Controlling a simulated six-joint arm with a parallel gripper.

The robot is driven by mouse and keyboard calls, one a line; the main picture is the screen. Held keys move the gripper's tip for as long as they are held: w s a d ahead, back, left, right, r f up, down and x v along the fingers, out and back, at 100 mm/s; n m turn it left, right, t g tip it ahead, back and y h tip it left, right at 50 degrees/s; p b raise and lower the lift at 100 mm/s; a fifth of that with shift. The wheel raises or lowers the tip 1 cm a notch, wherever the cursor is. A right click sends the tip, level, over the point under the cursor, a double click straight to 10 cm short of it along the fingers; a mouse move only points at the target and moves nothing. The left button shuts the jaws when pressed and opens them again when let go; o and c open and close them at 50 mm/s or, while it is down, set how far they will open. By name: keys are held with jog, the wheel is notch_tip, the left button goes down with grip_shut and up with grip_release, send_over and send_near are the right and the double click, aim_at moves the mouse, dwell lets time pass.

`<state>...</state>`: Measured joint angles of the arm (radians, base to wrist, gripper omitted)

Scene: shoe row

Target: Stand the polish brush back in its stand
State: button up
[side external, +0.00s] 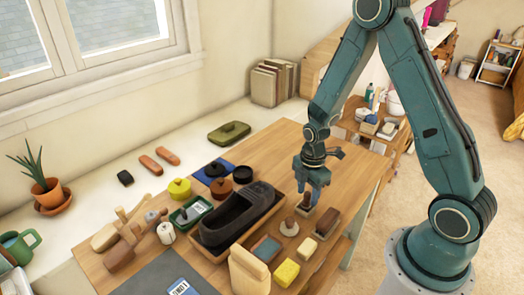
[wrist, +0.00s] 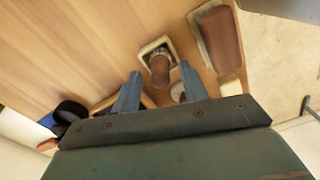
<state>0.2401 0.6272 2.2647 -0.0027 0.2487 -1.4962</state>
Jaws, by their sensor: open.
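The polish brush, a short brown handle (wrist: 160,72), stands in a small cream square stand (wrist: 145,50) in the wrist view. The brush and stand also show in the side view, below my gripper (side external: 308,196), where the brush (side external: 305,203) is partly hidden by the fingers. My gripper (wrist: 160,72) is open, with its blue fingertips apart on either side of the handle in the picture. I cannot tell whether either finger touches it. The brush's lower end is hidden inside the stand.
A larger brown brush on a tray (side external: 327,222) lies close to the right. A dark shoe in a wooden tray (side external: 235,215) is to the left. A small round-topped item (side external: 290,226), a yellow sponge (side external: 287,272) and a cream block (side external: 307,247) are nearer the camera.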

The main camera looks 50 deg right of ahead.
notch_tip(320, 180, up, 12)
jog(key=shift+r, duration=0.25)
dwell(0.5)
jog(key=s+a+r+m+t, duration=0.2)
jog(key=s+a+r+m, duration=0.2)
jog(key=s+r+m, duration=0.3)
jog(key=s+a+r+m+t, duration=0.3)
jog(key=s+r+m, duration=0.4)
jog(key=r, duration=0.3)
jog(key=shift+s+a+r+t, duration=0.3)
jog(key=shift+s+a, duration=0.25)
jog(key=shift+s, duration=0.3)
